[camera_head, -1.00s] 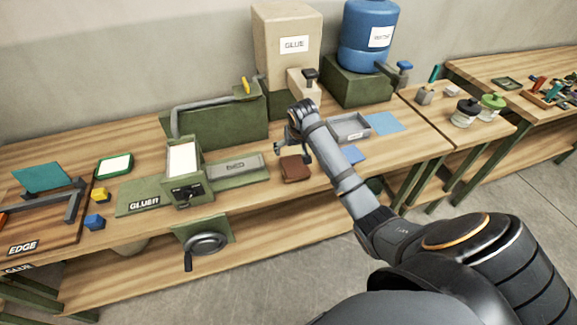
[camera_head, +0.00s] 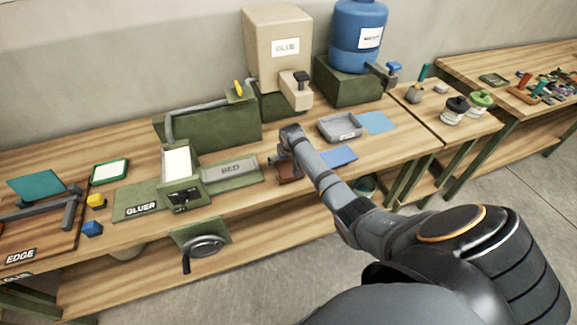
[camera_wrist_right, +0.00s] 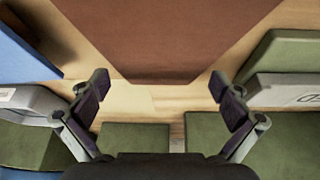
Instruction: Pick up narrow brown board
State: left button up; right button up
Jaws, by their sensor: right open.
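The brown board (camera_head: 287,174) lies near the front edge of the workbench, between the BED plate and a blue board, and is partly hidden by my right gripper. In the right wrist view the brown board (camera_wrist_right: 165,38) fills the top middle, its near end facing me. My right gripper (camera_head: 283,157) is over the board in the head view. In the wrist view my right gripper (camera_wrist_right: 158,84) is open, its fingers apart on either side of the board's near end, with nothing held. My left gripper is not in view.
The green BED plate (camera_head: 232,172) is left of the board, beside the gluer (camera_head: 178,163). A blue board (camera_head: 338,157) and a grey tray (camera_head: 340,127) are to the right. The beige glue dispenser (camera_head: 277,50) stands behind. The bench's front edge is close.

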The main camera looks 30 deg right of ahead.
jog(key=shift+f, duration=0.25)
dwell(0.5)
jog(key=c, duration=1.1)
